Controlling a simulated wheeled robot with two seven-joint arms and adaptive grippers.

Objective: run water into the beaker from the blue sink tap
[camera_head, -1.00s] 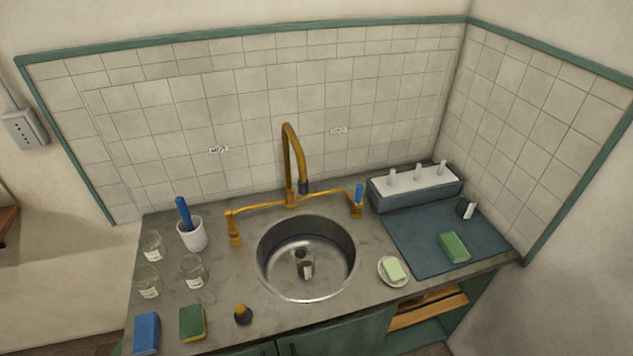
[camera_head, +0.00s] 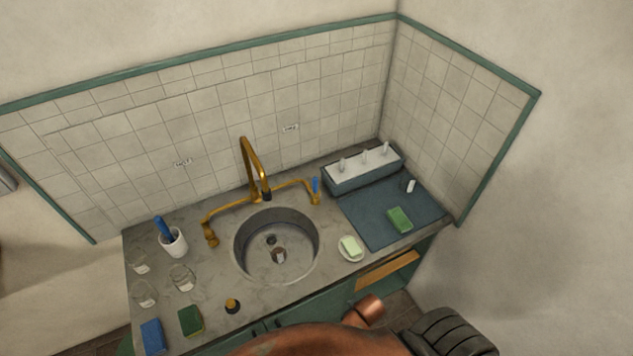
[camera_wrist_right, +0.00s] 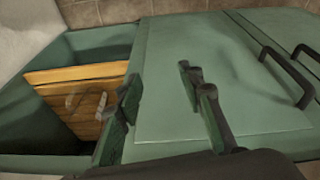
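The brass sink tap (camera_head: 248,160) rises behind the round steel sink (camera_head: 243,225), its spout pointing down over the bowl. Its blue handle (camera_head: 316,184) is at the right end; the left end has a brass valve (camera_head: 211,238). A small vessel with a pale side (camera_head: 279,256) is in the sink; I cannot tell if it is the beaker. Three clear glass vessels (camera_head: 183,277) stand on the left counter. In the right wrist view, my right gripper (camera_wrist_right: 160,100) is open and empty in front of the green cabinet. My left gripper is out of view.
A white pot with a blue-handled tool (camera_head: 173,242), sponges (camera_head: 191,321), a dark stopper-like thing (camera_head: 233,306) and a soap dish (camera_head: 351,250) surround the sink. A rack (camera_head: 362,178) and blue mat (camera_head: 365,225) are right. An open compartment (camera_wrist_right: 75,50) and cabinet handles (camera_wrist_right: 287,77) are below.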

